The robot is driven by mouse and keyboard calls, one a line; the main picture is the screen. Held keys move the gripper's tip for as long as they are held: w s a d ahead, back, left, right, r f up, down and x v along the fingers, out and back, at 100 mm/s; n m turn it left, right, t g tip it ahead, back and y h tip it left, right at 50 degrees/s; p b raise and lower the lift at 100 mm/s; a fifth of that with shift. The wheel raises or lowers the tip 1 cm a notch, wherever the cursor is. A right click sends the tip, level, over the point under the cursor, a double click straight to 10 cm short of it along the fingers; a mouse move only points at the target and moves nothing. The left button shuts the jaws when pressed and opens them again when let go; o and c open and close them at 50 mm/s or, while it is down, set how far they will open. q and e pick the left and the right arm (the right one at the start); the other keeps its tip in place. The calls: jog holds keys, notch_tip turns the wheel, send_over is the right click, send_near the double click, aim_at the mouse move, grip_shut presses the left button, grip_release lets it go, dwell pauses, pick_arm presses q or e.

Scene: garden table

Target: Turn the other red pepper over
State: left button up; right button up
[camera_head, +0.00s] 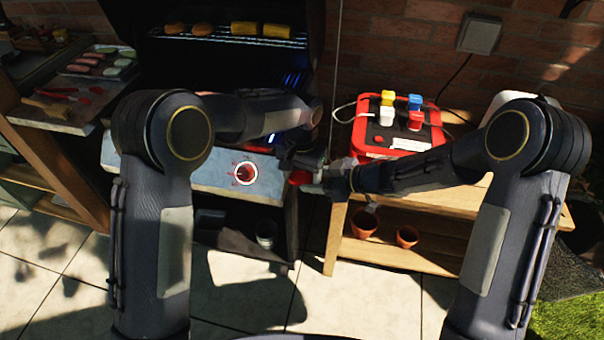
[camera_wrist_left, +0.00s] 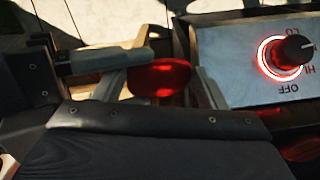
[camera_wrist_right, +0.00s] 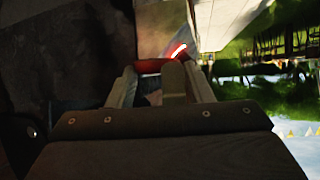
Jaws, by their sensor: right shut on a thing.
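A glossy red pepper (camera_wrist_left: 158,78) is held up in front of the grill's right front corner. It also shows small in the head view (camera_head: 300,177) and partly in the right wrist view (camera_wrist_right: 148,66). My right gripper (camera_head: 325,176) comes in from the right and is shut on it. My left gripper (camera_wrist_left: 158,85) has its fingers apart on both sides of the pepper; it looks open, with a narrow gap at its right finger. Its fingers are mostly hidden in the head view. I cannot make out another pepper clearly.
The grill's control panel (camera_head: 215,178) with a red-lit knob (camera_head: 245,173) is close below my left forearm. The upper rack (camera_head: 228,38) holds corn and other food. A wooden shelf (camera_head: 450,200) at right bears a red box (camera_head: 380,133); terracotta pots (camera_head: 364,223) stand beneath.

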jog(key=o, duration=1)
